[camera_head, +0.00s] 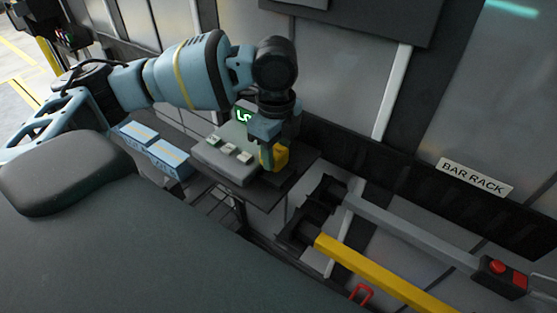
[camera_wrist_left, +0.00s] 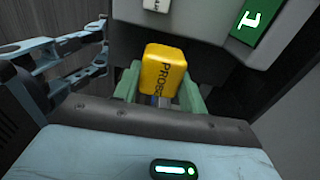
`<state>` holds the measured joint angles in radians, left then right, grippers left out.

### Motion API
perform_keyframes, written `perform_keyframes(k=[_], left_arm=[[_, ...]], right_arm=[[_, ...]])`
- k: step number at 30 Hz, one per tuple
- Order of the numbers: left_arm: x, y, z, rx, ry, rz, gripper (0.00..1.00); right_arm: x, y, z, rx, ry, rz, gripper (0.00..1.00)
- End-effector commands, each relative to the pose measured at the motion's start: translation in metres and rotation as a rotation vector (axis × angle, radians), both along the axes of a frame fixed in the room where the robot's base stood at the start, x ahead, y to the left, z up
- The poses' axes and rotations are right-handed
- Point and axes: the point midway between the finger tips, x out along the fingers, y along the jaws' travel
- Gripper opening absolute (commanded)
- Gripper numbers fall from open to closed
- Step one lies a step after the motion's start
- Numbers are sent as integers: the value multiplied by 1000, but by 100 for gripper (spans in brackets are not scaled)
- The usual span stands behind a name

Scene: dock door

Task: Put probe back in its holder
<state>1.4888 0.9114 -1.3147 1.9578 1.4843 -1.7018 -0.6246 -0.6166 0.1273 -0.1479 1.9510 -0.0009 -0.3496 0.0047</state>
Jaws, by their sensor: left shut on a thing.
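The probe (camera_wrist_left: 164,70) is a yellow block with dark lettering, seen close up in the left wrist view between two green fingers. In the head view the yellow probe (camera_head: 278,157) is below my left wrist, at the right end of the grey instrument box. My left gripper (camera_head: 268,150) is shut on the probe. It also shows in the left wrist view (camera_wrist_left: 160,90). The grey instrument box (camera_head: 226,160) has pale buttons and a green lit display. I cannot make out a separate holder; the probe's lower end is hidden. My right gripper is not in view.
Blue-and-white boxes (camera_head: 155,148) stand left of the instrument on the dark shelf (camera_head: 290,180). A bar rack, labelled by a sign (camera_head: 475,178), holds a grey bar (camera_head: 410,230) and a yellow bar (camera_head: 380,276) at right. The wall is close behind.

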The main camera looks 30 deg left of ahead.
Motion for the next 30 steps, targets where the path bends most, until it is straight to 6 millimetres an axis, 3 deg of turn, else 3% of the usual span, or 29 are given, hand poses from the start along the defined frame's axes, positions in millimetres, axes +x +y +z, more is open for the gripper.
perform_keyframes(k=[9, 18, 29, 30], left_arm=[[6, -2, -3, 0, 0, -1, 11], [6, -2, -34, 0, -1, 0, 11], [5, -2, -39, -1, 0, 0, 11], [6, -2, -39, 0, -1, 0, 44]], right_arm=[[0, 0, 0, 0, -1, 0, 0], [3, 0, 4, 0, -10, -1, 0], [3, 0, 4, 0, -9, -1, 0], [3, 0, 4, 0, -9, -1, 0]])
